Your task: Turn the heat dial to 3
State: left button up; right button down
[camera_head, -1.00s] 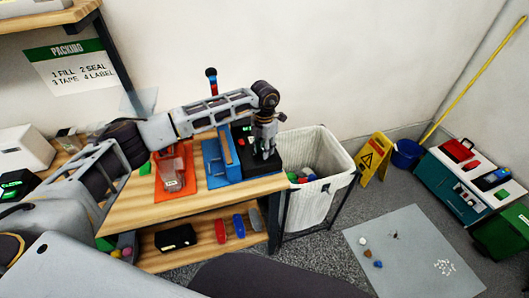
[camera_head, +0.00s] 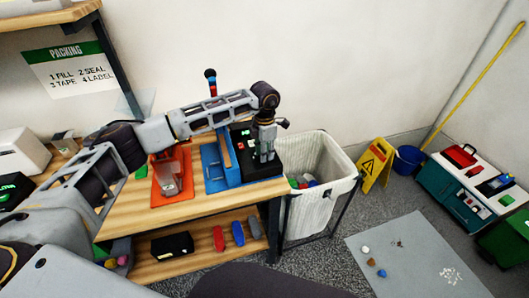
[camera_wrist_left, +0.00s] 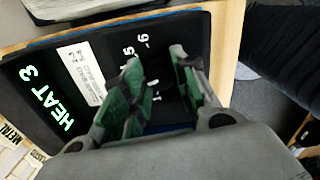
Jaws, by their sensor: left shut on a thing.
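The black heat unit (camera_head: 270,172) sits at the right end of the wooden bench, next to a blue stand. In the left wrist view its panel (camera_wrist_left: 62,62) carries a lit green readout, "HEAT 3" (camera_wrist_left: 40,97), and white dial numbers, with 5 and 6 legible. My left gripper (camera_head: 267,158) reaches down onto the unit. In the left wrist view its two green-padded fingers (camera_wrist_left: 158,78) straddle the spot among the numbers and are shut on the heat dial. The dial itself is mostly hidden between the fingers. My right gripper is not in view.
The blue stand (camera_head: 216,180) and an orange base (camera_head: 158,196) stand left of the unit. A white bin (camera_head: 318,210) stands close at the bench's right end. A yellow floor sign (camera_head: 375,160) and blue bucket (camera_head: 408,158) are farther right.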

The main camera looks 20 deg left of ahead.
pick_arm(q)
jog(key=shift+w+r, duration=0.1)
jog(key=o, duration=0.7)
jog(key=shift+o, duration=1.7)
jog(key=shift+r, duration=0.7)
notch_tip(320, 180, up, 10)
jog(key=shift+r, duration=0.25)
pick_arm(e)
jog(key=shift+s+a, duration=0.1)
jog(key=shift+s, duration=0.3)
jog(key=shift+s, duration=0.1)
